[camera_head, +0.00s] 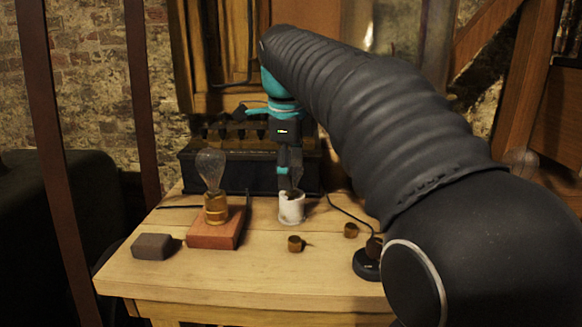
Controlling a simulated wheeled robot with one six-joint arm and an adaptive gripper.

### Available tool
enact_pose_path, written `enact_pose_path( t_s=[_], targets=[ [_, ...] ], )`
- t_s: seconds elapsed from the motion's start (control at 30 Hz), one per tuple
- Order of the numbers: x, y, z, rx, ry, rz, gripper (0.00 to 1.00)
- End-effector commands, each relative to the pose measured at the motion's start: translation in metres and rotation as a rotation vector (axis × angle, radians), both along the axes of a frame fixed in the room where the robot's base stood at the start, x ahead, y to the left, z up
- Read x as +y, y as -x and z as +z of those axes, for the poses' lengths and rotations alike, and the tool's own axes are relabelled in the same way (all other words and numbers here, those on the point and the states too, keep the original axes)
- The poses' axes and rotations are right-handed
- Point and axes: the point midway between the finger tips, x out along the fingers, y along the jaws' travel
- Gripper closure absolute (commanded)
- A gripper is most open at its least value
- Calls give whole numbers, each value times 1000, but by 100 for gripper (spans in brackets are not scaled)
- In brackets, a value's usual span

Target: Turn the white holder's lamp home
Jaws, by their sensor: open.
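The white holder (291,210) stands upright near the middle of the wooden table. My gripper (290,186) points straight down at the holder's mouth, with its fingertips at or just above the rim. The gripper is open. Any lamp in the white holder is hidden by the fingers or too small to tell, so I cannot see how it sits. A clear glass lamp (211,168) stands upright in a brass holder (216,208) on a reddish wooden block (216,234), left of the white holder.
A dark grey block (153,246) lies at the table's left front. Two small brass pieces (295,244) (351,230) lie in front and right. A round black base (367,263) with a cable stands by my arm. A dark battery case (228,170) lines the back.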

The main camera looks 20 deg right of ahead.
Motion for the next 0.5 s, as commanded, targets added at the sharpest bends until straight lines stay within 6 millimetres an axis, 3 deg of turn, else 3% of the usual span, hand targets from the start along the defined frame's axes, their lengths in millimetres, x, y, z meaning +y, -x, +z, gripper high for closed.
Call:
enact_pose_path(
  t_s=[0.07, 0.3, 0.5],
  targets=[
    [0, 0, 0, 0, 0, -1, 27],
    [0, 0, 0, 0, 1, -2, 79],
    [0, 0, 0, 0, 0, -13, 80]
  ],
)
